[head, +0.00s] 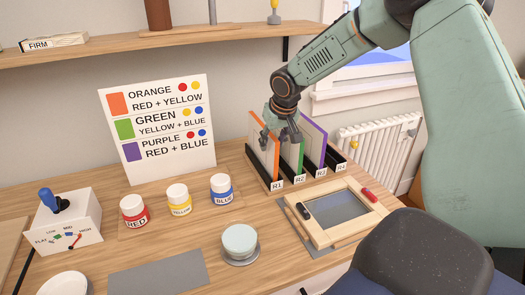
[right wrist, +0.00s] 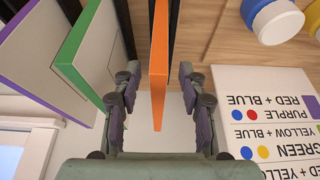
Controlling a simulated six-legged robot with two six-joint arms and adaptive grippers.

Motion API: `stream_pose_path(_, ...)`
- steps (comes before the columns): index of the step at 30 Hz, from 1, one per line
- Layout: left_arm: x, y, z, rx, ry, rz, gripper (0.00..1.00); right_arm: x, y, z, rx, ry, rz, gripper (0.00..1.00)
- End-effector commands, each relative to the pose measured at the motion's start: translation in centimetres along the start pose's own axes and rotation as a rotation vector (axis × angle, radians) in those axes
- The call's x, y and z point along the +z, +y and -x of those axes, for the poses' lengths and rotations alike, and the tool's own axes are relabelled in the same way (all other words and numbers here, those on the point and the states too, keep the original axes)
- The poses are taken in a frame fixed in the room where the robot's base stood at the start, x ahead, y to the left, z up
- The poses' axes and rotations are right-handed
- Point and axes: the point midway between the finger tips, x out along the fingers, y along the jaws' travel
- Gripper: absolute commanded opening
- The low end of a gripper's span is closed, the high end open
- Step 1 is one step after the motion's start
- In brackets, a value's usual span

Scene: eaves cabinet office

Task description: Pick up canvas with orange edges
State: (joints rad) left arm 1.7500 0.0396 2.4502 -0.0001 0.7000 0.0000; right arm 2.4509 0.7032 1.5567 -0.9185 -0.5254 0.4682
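The canvas with orange edges (head: 275,163) stands upright in the slot labelled R1 of a black rack (head: 262,180) on the wooden desk. My right gripper (head: 274,134) reaches down over it from above. In the right wrist view the orange edge (right wrist: 160,50) runs between the two fingers of the gripper (right wrist: 158,95). The fingers are open, with a visible gap on each side of the canvas. A green-edged canvas (head: 299,158) and a purple-edged canvas (head: 318,142) stand in the rack to its right. My left gripper is not in view.
A colour-mixing sign (head: 160,170) stands left of the rack. Red (head: 133,210), yellow (head: 180,200) and blue (head: 222,190) paint jars stand before it. A wooden frame (head: 335,215) lies in front of the rack. A shelf (head: 130,45) runs along the wall above.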

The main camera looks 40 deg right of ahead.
Motion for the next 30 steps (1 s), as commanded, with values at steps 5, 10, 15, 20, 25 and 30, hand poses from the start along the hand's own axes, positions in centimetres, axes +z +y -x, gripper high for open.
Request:
stream_pose_path(5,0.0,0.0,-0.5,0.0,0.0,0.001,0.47,0.1,-0.2,-2.4,0.003,-0.001,0.002,0.41)
stream_pose_path(10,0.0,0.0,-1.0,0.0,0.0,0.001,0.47,0.1,-0.3,-4.8,0.003,-0.001,0.001,0.41)
stream_pose_path(15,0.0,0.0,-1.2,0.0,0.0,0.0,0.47,0.0,-0.4,-5.6,0.001,0.001,0.001,0.41)
stream_pose_path(20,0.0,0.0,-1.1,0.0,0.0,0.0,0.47,0.0,-0.4,-5.6,0.0,0.002,0.001,0.41)
stream_pose_path(25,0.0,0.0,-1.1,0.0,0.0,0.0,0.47,0.0,-0.4,-5.5,0.0,0.001,0.0,0.3)
stream_pose_path(30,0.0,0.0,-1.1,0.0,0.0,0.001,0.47,0.0,-0.4,-5.5,0.0,0.001,0.0,0.15)
